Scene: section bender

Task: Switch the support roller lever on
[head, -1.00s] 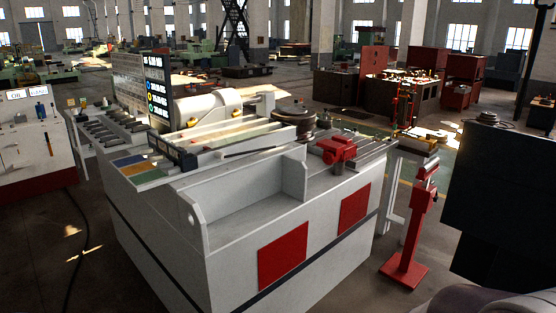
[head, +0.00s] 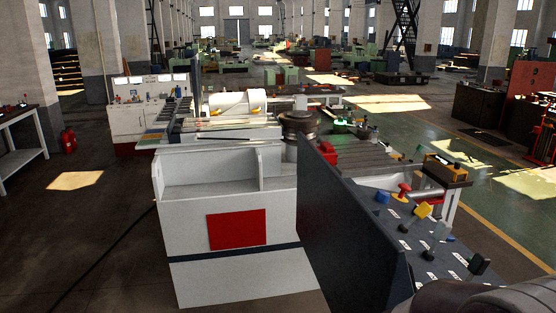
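A dark control console (head: 350,225) stands at the lower right, its sloping top partly in view. It carries a blue knob (head: 382,197), a red knob (head: 403,190), a yellow-headed lever (head: 423,210) and a dark-headed lever (head: 479,264) among others, with small white labels. The labels are too small to read, so I cannot tell which is the support roller lever or its setting. The section bender (head: 190,172) has a pale body, a red panel (head: 237,229) and a dark roller (head: 298,124). Neither of my grippers is in view.
The console's tall side stands close in front of the bender. A red extinguisher (head: 69,140) and a white-legged table (head: 22,150) are at the left. Open floor lies at the lower left and right of the bender. Part of my own body covers the bottom right corner.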

